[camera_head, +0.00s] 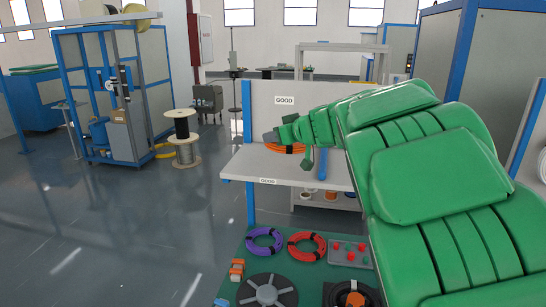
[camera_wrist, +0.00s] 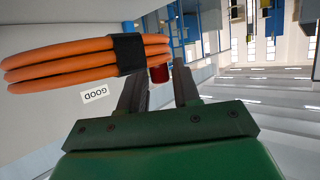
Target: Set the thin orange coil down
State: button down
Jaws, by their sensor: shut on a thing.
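The thin orange coil (camera_head: 288,149) is at the GOOD-labelled white table in the head view, partly hidden by my gripper (camera_head: 271,137). In the wrist view the orange coil (camera_wrist: 60,62) fills the upper left, with a black band (camera_wrist: 127,53) around its strands. My gripper (camera_wrist: 158,75) is shut on the coil, with its left finger at the band. A gap shows between the fingers in that view. I cannot tell whether the coil touches the tabletop.
The white table (camera_head: 235,167) has GOOD labels on its back panel (camera_head: 287,101) and front edge (camera_head: 268,181). A green surface below holds a purple coil (camera_head: 264,241), a red coil (camera_head: 307,246) and a grey reel (camera_head: 267,291). The left tabletop looks clear.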

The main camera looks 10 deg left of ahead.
aim_at(296, 148)
jog(key=w+f, duration=0.1)
jog(key=w+a+f, duration=0.1)
jog(key=f, duration=0.1)
jog(key=w+f, duration=0.1)
jog(key=f, duration=0.1)
jog(key=shift+w+a, duration=0.35)
jog(key=shift+f, duration=1.55)
jog(key=c, duration=0.8)
grip_release()
jog(key=shift+d, duration=0.1)
jog(key=shift+v, duration=6)
jog(key=shift+r, duration=0.15)
